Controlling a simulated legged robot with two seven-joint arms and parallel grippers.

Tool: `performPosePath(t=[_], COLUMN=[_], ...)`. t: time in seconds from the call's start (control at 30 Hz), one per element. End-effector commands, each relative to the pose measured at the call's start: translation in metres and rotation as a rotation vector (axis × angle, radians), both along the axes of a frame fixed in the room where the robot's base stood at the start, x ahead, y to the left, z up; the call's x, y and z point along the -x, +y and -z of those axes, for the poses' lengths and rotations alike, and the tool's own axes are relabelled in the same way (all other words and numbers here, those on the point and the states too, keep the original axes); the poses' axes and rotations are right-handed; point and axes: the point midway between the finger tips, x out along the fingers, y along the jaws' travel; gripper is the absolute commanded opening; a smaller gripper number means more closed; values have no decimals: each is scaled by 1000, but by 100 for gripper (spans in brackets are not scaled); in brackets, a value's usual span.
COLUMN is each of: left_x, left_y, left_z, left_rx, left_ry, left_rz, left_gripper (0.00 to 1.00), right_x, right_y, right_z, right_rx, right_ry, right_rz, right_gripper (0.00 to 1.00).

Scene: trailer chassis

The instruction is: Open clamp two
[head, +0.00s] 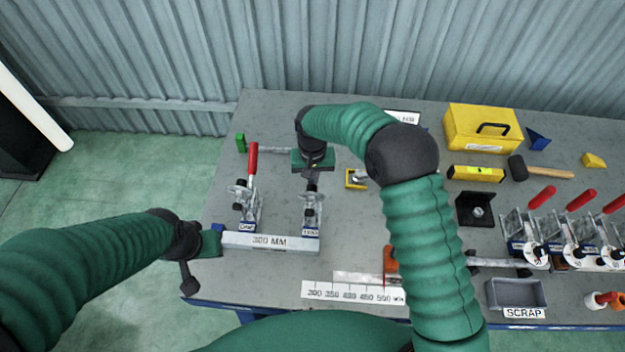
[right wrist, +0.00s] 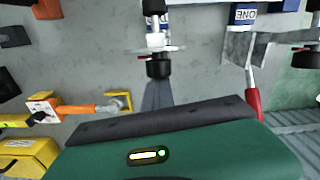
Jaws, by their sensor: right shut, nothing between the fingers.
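Clamp two (head: 312,208) stands near the right end of the grey bar marked 300 MM (head: 270,241). Its base and spindle show, but my right gripper hides its handle in the head view. In the right wrist view, its black-tipped spindle (right wrist: 158,66) is just beyond the fingers. My right gripper (head: 312,177) is over the back of clamp two, shut and empty; contact with the handle cannot be made out. Clamp one (head: 246,205), with its red handle (head: 252,165) upright, stands to the left. My left gripper (head: 211,243) is at the bar's left end; its jaws are unclear.
A yellow-framed part (head: 355,179) lies right of my right gripper. A yellow case (head: 482,128), a hammer (head: 545,172), several red-handled clamps (head: 580,201) and a scrap tray (head: 488,296) occupy the right side. A white scale strip (head: 350,292) lies in front.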

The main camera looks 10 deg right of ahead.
Motion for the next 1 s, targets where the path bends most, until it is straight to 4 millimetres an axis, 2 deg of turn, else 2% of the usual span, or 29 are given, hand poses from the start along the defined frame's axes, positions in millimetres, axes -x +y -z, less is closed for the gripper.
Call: performPosePath(t=[0.23, 0.6, 0.87, 1.0], left_x=[0, 0, 0, 0], left_y=[0, 0, 0, 0], left_z=[0, 0, 0, 3], left_rx=[0, 0, 0, 0], left_ry=[0, 0, 0, 0], left_rz=[0, 0, 0, 0], left_gripper=[0, 0, 0, 0], right_x=[0, 0, 0, -1], right_y=[0, 0, 0, 0], right_z=[0, 0, 0, -10], right_rx=[0, 0, 0, -1], right_ry=[0, 0, -1, -2], right_rz=[0, 0, 0, 1], right_gripper=[1, 48, 48, 48])
